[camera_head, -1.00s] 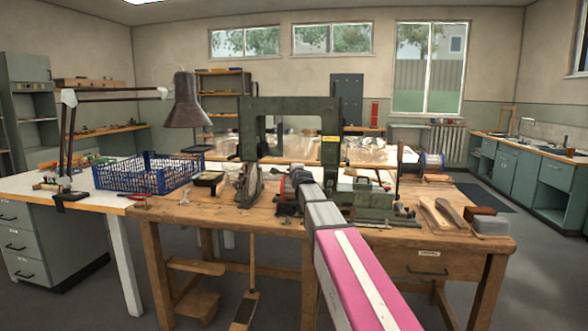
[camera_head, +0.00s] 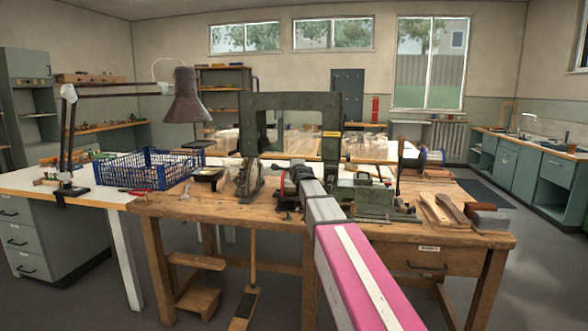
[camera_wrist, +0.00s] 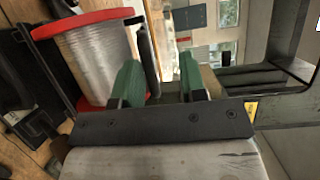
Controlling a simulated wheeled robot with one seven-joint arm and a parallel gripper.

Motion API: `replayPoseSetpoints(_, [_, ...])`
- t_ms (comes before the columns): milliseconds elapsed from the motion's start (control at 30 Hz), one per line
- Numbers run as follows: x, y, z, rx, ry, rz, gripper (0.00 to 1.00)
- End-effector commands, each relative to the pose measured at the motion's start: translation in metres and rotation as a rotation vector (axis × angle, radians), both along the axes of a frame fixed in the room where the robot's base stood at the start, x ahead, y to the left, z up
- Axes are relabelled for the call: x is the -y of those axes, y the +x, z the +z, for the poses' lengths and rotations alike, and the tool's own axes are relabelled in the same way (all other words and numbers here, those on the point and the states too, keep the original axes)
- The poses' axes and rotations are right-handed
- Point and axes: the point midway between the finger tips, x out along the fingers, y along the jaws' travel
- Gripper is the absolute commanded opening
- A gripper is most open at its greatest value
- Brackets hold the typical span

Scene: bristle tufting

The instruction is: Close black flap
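In the wrist view, the two green fingers of my gripper (camera_wrist: 158,78) stand apart with nothing clearly held between them. A wire spool (camera_wrist: 98,58) with red rims lies just left of the fingers. A thin black bar (camera_wrist: 148,58) runs beside the spool, near the left finger. A black plate-like part (camera_wrist: 35,70) lies left of the spool; I cannot tell whether it or another dark part is the black flap. In the head view, my arm reaches to the dark green machine (camera_head: 330,140) on the wooden bench, and my fingers are too small to make out.
The machine's upright frame (camera_wrist: 256,45) is close on the right in the wrist view. In the head view, a blue crate (camera_head: 150,170) and a lamp (camera_head: 187,100) stand left. Wooden pieces (camera_head: 445,210) lie right on the bench (camera_head: 200,208).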

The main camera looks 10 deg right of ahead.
Motion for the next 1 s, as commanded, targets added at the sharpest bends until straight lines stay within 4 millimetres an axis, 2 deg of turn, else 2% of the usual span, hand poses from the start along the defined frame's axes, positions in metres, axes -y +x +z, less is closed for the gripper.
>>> replayPoseSetpoints(167, [0.002, -0.02, 0.001, 0.001, 0.0, 0.0, 0.38])
replayPoseSetpoints(600, [0.008, -0.097, 0.003, 0.0, 0.001, 0.0, 0.38])
replayPoseSetpoints(733, [0.008, -0.105, 0.004, 0.0, 0.001, 0.001, 0.38])
replayPoseSetpoints(1000, [0.008, -0.104, 0.004, 0.0, 0.001, 0.0, 0.38])
